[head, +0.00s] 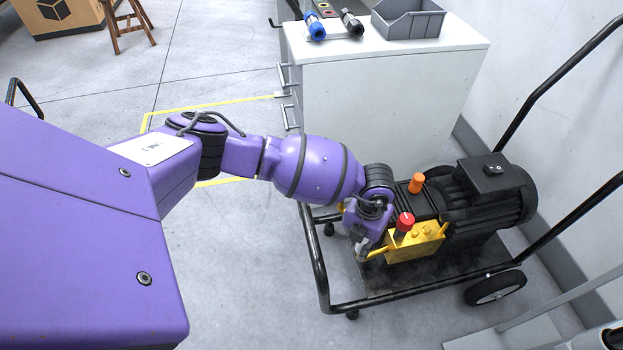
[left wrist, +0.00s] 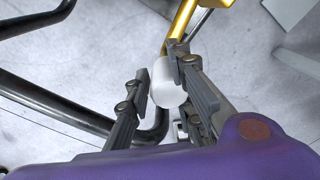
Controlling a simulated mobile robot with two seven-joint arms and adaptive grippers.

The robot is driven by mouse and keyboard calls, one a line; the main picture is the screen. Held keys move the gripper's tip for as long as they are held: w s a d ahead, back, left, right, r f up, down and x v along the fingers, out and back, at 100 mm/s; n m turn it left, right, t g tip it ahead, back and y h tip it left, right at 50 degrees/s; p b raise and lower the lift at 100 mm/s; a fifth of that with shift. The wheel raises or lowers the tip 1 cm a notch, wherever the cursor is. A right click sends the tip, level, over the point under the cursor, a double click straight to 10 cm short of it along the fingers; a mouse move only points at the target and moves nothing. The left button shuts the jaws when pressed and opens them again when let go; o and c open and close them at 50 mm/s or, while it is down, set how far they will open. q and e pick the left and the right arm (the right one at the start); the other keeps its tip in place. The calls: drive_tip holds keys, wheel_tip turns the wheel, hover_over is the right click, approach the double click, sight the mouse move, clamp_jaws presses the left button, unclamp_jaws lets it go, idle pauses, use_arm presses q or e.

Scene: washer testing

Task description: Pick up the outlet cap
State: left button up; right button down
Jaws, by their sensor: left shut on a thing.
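The outlet cap (left wrist: 166,88) is a small white, rounded piece in the left wrist view. It sits between the two dark fingers of my left gripper (left wrist: 160,74), which is shut on it. A yellow outlet pipe (left wrist: 181,26) comes down from the top and meets the cap's upper end; I cannot tell whether the cap is still seated on it. In the head view my left gripper (head: 361,249) is low at the left end of the pump's yellow block (head: 416,243), and the cap is mostly hidden there. My right gripper is not in view.
The pump with its black motor (head: 492,205) stands on a black-framed cart (head: 322,280). A red knob (head: 405,222) and an orange cap (head: 416,182) stand close to my wrist. Behind is a white cabinet (head: 380,95) with a grey bin (head: 408,22).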

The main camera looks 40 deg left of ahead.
use_arm(q)
drive_tip(key=shift+w+r, duration=0.1)
drive_tip(key=shift+r, duration=0.15)
